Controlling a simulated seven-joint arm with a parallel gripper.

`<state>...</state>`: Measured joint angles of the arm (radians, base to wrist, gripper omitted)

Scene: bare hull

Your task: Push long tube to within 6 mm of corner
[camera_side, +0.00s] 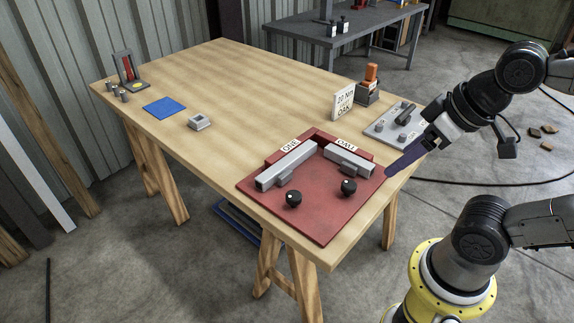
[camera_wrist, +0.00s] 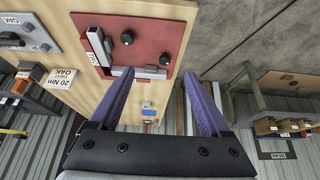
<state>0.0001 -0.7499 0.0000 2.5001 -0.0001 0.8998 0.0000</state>
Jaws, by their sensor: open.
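The longer grey square tube (camera_side: 288,165) lies along the left raised edge of the red plate (camera_side: 315,205). Its far end is near the corner (camera_side: 316,134) where the red edges meet; the exact gap is too small to tell. A shorter grey tube (camera_side: 350,162) lies along the other edge. In the wrist view the long tube (camera_wrist: 150,73) is partly hidden by a finger, and the short tube (camera_wrist: 98,46) is at left. My gripper (camera_side: 388,174), with purple fingers, is open and empty by the plate's right corner. It also shows in the wrist view (camera_wrist: 158,73).
Two black knobs (camera_side: 293,199) (camera_side: 348,187) stand on the plate. A white sign (camera_side: 343,101), an orange-topped block (camera_side: 370,82) and a grey tray (camera_side: 392,128) stand behind it. A blue mat (camera_side: 164,106) and a small grey box (camera_side: 200,122) lie farther left. The table's middle is clear.

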